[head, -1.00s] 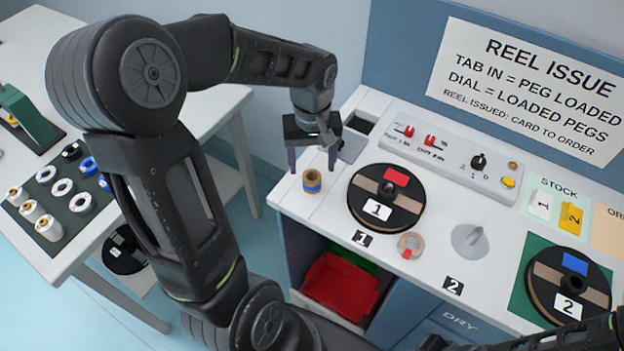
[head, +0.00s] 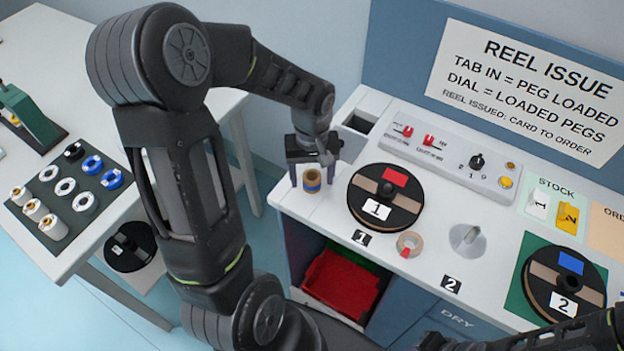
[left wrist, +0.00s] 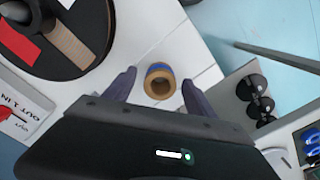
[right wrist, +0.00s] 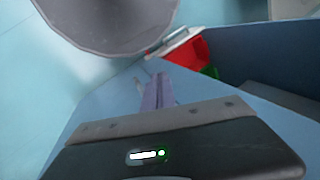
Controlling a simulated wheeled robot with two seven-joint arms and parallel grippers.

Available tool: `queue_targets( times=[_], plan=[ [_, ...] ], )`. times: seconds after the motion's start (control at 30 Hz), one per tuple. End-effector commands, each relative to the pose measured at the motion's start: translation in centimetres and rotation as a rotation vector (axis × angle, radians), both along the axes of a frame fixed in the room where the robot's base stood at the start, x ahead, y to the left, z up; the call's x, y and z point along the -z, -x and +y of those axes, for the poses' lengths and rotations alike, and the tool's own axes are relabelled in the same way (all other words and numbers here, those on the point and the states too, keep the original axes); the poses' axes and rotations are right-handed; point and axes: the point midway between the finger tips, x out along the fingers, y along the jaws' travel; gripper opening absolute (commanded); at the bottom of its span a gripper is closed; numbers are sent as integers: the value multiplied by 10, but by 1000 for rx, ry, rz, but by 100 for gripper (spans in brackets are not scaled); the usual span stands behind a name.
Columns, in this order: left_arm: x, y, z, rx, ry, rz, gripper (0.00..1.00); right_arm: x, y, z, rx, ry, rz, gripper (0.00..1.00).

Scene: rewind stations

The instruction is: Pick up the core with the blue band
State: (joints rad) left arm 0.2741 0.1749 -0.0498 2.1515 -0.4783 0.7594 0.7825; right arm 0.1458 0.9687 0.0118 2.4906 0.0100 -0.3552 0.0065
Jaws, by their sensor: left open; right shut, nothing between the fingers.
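The core with the blue band (head: 312,181) is a small tan ring standing upright on the white counter's left end, with a blue band around its side. It also shows in the left wrist view (left wrist: 160,82). My left gripper (head: 310,178) is open above the counter, with its fingers on either side of the core. In the left wrist view (left wrist: 155,88) the core sits between the fingertips with gaps showing at both sides. My right gripper (right wrist: 158,85) is shut and empty beside the blue cabinet front; it is not clear in the head view.
A black reel marked 1 (head: 385,198) lies right of the core, with a tan ring with a red tab (head: 410,244) near it. A control panel (head: 450,155) stands behind. A red bin (head: 340,285) sits in the shelf below. A side table (head: 100,225) stands left.

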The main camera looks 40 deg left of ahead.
Motion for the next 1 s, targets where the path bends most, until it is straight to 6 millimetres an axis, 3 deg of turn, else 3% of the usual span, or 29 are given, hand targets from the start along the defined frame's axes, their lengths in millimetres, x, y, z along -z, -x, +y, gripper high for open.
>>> queue_targets(
  times=[0.2, 1.0],
  plan=[
    [0, 0, 0, 0, 0, 0, 63, 0, 0, 0, 0, 0, 0, 0],
    [0, 0, 0, 0, 0, 0, 0, 0, 0, 0, 0, 0, 0, 0]
  ],
)
